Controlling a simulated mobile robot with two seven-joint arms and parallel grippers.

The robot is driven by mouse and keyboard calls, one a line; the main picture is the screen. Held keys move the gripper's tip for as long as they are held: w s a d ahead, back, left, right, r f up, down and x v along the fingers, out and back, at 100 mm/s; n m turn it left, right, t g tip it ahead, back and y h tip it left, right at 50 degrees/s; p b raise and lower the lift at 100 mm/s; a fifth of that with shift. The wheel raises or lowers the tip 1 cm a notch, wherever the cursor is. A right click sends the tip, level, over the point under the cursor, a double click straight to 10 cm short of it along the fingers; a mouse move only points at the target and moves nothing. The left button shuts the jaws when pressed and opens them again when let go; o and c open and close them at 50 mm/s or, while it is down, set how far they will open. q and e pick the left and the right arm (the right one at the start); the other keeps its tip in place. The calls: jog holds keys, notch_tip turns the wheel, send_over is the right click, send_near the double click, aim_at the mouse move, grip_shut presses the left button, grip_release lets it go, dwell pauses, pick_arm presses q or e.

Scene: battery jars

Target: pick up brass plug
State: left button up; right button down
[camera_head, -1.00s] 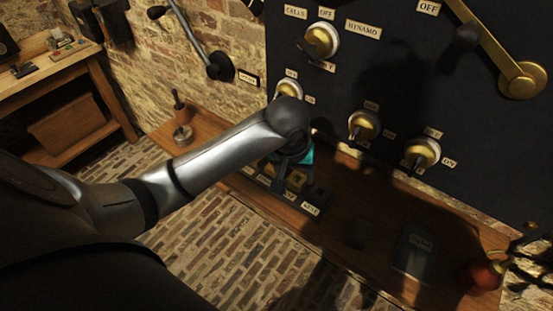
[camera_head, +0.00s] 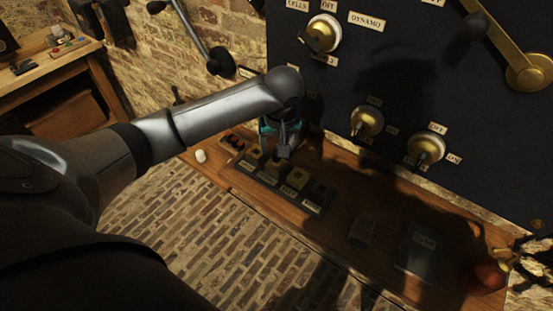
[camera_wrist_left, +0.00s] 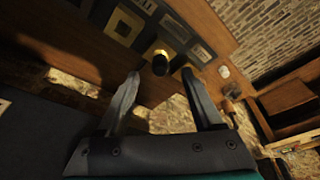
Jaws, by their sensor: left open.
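Brass plugs stand in a row in a dark labelled block (camera_head: 312,207) on the wooden bench. My right gripper does not clearly show.
A dark upright panel (camera_head: 420,90) with brass knobs (camera_head: 427,149) and a lever rises behind the bench. A small white object (camera_head: 200,156) lies left of the row. A dark labelled plate (camera_head: 417,250) and a red ball (camera_head: 489,274) lie to the right.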

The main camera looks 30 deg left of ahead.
aim_at(277, 162)
pick_arm(q)
jog(key=b+x, duration=0.1)
jog(key=x, duration=0.5)
jog(key=shift+r, duration=0.1)
grip_shut()
dwell(0.4)
